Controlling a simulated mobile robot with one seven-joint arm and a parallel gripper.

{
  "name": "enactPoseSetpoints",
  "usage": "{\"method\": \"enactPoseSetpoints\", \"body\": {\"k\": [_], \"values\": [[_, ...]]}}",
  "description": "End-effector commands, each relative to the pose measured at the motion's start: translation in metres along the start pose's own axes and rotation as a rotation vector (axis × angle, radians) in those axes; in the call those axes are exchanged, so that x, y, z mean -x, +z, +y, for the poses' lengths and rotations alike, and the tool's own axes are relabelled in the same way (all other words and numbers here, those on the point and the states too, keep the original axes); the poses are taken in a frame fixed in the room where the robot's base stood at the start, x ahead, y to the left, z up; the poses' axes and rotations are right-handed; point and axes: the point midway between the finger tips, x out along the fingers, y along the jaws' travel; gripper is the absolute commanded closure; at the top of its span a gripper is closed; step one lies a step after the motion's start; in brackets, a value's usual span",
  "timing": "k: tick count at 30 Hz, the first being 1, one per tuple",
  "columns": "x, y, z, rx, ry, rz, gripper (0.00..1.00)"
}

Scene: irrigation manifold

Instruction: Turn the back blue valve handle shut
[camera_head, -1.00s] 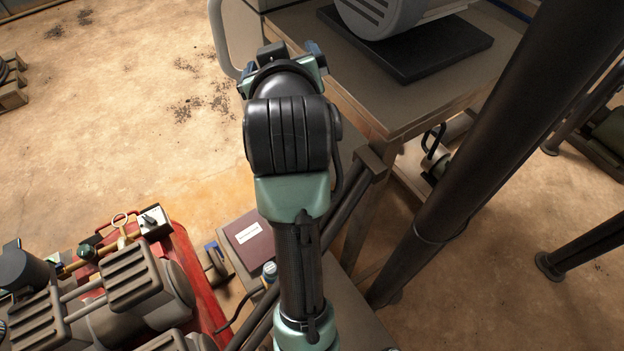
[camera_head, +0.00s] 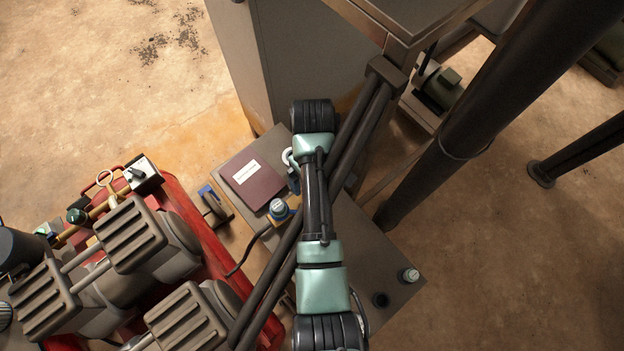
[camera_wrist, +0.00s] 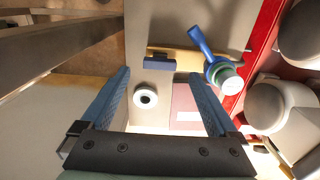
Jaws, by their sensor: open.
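In the wrist view, a blue lever handle (camera_wrist: 199,40) runs up and left from a round fitting with a green and white cap (camera_wrist: 230,78). A small dark blue block (camera_wrist: 160,63) sits left of it by a yellow strip. I cannot tell which blue part is the back valve handle. In the head view, a capped fitting (camera_head: 278,207) with blue and yellow below it stands left of my arm. My gripper (camera_wrist: 166,75) is open and empty; its blue fingers point towards these parts without visible contact. My arm hides the gripper in the head view.
A white ring-shaped object (camera_wrist: 145,97) shows between my fingers. A maroon box or book (camera_head: 252,178) with a white label lies beside the fitting. Red machinery (camera_head: 190,230) stands at left; dark slanted bars (camera_head: 365,110) and a grey cabinet (camera_head: 300,60) are close to my arm.

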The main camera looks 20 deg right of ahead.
Motion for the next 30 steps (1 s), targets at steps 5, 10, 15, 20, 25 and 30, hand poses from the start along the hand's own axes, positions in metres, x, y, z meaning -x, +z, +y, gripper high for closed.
{"method": "enactPoseSetpoints", "body": {"k": [5, 10, 15, 20, 25, 30], "values": [[-0.032, 0.000, 0.000, 0.000, -0.001, 0.000, 0.05], [-0.044, -0.001, 0.000, 0.000, 0.001, 0.001, 0.05], [-0.047, -0.001, 0.000, 0.000, 0.002, 0.003, 0.05], [-0.047, -0.001, 0.000, 0.000, 0.002, 0.003, 0.05], [-0.047, -0.001, 0.000, 0.000, 0.002, 0.003, 0.36], [-0.047, -0.001, 0.000, 0.000, 0.001, 0.003, 0.66]]}}
